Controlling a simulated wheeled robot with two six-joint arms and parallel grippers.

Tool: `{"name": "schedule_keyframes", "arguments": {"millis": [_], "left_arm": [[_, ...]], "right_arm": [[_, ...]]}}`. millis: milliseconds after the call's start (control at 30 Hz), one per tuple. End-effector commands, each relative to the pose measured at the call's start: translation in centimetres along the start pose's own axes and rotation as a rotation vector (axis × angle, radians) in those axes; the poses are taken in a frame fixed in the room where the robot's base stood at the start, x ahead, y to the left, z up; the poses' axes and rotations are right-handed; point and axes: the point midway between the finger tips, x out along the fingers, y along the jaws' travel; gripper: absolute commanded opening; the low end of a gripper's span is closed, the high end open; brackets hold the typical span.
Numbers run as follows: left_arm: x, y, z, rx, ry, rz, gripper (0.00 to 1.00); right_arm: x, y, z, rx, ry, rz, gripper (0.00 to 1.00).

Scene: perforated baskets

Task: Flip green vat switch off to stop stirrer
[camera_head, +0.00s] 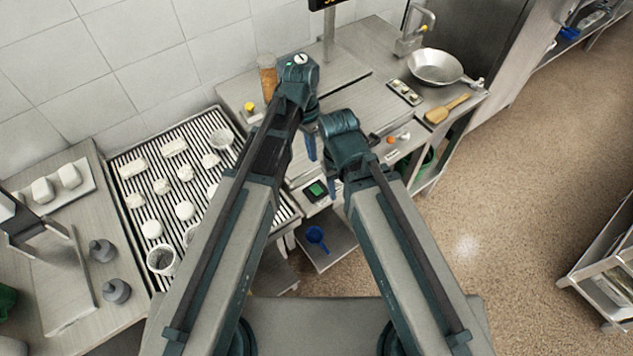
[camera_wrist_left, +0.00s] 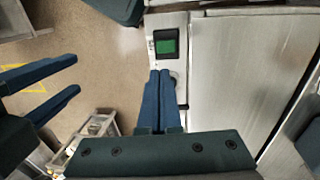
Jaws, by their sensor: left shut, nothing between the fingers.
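The green switch (camera_head: 317,189) sits in a dark square housing on a pale panel at the counter's front, between my two arms. It also shows in the left wrist view (camera_wrist_left: 167,46), just beyond the fingertips. My left gripper (camera_head: 312,158) is shut and empty, its fingertips over the panel near the switch; whether they touch the panel I cannot tell. In the left wrist view its blue fingers (camera_wrist_left: 159,72) lie together and partly cover a small dark round part beside the switch. My right gripper (camera_wrist_left: 77,73) shows two separated, empty fingers off to the left. Which way the switch is set I cannot tell.
A slatted rack (camera_head: 235,122) with several white lumps and perforated baskets (camera_head: 161,259) stands at left. A steel pan (camera_head: 435,66) and wooden paddle (camera_head: 446,109) lie at the back right. A blue scoop (camera_head: 317,238) is on the shelf below.

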Motion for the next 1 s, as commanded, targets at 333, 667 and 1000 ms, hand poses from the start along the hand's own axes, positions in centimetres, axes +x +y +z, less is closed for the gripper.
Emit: {"name": "schedule_keyframes", "arguments": {"millis": [333, 667, 1000], "left_arm": [[1.6, -0.1, 0.0, 0.000, 0.000, -0.001, 0.00], [5.9, -0.1, 0.0, 0.000, 0.000, -0.001, 0.00], [10.7, -0.1, 0.0, 0.001, 0.000, -0.001, 0.00]], "right_arm": [[1.6, -0.1, -0.1, -0.001, 0.000, 0.000, 0.50], [5.8, -0.6, -0.3, 0.000, 0.000, 0.000, 0.50], [10.5, -1.0, -0.6, 0.001, 0.000, 0.000, 0.50]]}}
